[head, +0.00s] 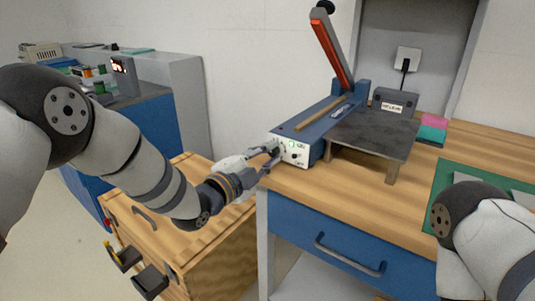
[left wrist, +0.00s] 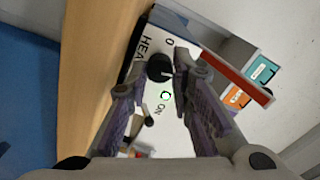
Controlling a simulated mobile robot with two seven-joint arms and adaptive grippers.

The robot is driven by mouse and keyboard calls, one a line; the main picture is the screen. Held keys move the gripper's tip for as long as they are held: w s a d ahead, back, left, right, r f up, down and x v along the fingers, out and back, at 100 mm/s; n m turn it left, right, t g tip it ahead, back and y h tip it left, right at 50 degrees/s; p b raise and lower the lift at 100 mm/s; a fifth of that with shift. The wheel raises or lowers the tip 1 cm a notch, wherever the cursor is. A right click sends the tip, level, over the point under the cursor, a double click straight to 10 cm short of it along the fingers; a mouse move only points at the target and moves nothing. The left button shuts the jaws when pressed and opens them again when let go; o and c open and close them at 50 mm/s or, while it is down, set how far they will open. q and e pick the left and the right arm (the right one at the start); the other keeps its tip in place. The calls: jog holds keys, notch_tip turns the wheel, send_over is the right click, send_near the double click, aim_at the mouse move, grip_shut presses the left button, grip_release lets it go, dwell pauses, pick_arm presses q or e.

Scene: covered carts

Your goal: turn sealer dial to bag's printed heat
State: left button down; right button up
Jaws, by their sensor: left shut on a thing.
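The blue heat sealer (head: 325,122) stands on the wooden bench with its red-edged arm (head: 333,48) raised. Its white end panel (head: 293,151) faces my left gripper (head: 272,156). In the left wrist view the panel carries a black dial (left wrist: 160,68) with a pale pointer line, the letters "HEA", a "0", "ON" and a green-ringed light (left wrist: 166,96). My left gripper (left wrist: 172,82) has its purple-padded fingers on either side of the dial, shut on it. The bag's printed heat cannot be read here. My right arm is at the right edge; its gripper is out of view.
A dark raised plate (head: 372,132) stands beside the sealer. Pink and teal packs (head: 432,130) lie behind it, and a green mat (head: 450,172) lies at right. A wooden cart (head: 190,240) stands below my left arm. The bench front (head: 400,215) is clear.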

pick_arm(q)
jog(key=shift+r+m, duration=0.15)
jog(key=shift+m, duration=0.55)
pick_arm(e)
jog(key=shift+w+r, duration=0.3)
pick_arm(q)
jog(key=shift+m, duration=0.3)
pick_arm(e)
jog(key=shift+w, duration=0.1)
pick_arm(q)
jog(key=c, duration=1.5)
grip_release()
jog(key=shift+o, duration=0.4)
jog(key=shift+f, duration=0.3)
